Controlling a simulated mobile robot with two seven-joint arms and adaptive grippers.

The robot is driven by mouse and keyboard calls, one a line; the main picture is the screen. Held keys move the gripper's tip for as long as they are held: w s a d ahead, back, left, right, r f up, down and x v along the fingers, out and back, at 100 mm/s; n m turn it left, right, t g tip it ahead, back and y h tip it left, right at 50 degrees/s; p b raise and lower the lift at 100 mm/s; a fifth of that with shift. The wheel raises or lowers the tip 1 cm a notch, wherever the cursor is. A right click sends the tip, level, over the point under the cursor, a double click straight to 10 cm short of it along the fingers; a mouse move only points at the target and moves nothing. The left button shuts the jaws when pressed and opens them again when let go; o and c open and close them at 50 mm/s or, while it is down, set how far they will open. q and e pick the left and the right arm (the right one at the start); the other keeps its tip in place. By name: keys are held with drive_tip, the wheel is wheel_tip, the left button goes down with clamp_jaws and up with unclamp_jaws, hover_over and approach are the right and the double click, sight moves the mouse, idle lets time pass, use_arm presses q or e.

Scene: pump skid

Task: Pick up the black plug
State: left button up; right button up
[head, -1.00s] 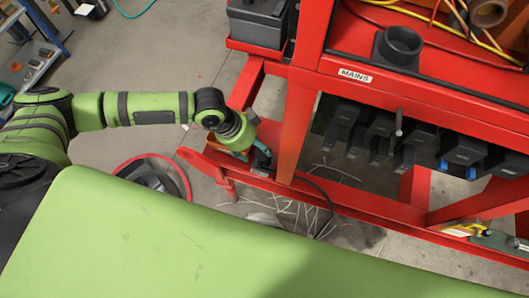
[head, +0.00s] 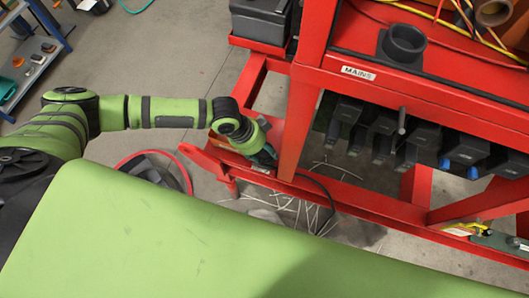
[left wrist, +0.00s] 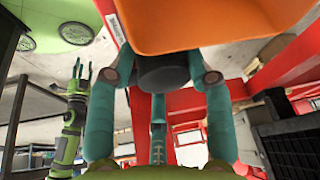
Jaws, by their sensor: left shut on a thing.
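My left gripper (head: 264,157) is low at the red skid's lower frame, beside the upright post, and points down. In the left wrist view its teal fingers close around the black plug (left wrist: 163,74), a dark rounded body between the fingertips. In the head view the plug is mostly hidden under the gripper. A black cable (head: 325,190) runs from near that spot to the right behind the post. My right gripper (left wrist: 81,72) shows small in the left wrist view, with its fingers apart and empty; it is out of the head view.
The red skid's post (head: 297,120) stands close to the right of my left gripper. A row of black boxes (head: 385,137) hangs under the panel marked MAINS (head: 358,73). A round red-rimmed object (head: 155,170) lies on the floor to the left. Pale strands litter the floor.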

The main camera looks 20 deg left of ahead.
sight(263, 152)
use_arm(q)
drive_tip(key=shift+d+r, duration=0.1)
drive_tip(key=shift+r, duration=0.65)
drive_tip(key=shift+s+r, duration=0.2)
drive_tip(key=shift+r, duration=0.9)
drive_tip(key=s, duration=1.1)
drive_tip(key=s+b, duration=0.1)
drive_tip(key=s, duration=0.5)
drive_tip(key=shift+s+a+f, duration=0.1)
drive_tip(key=shift+s+a, duration=0.2)
drive_tip(key=shift+a, duration=0.1)
drive_tip(key=shift+w, duration=0.1)
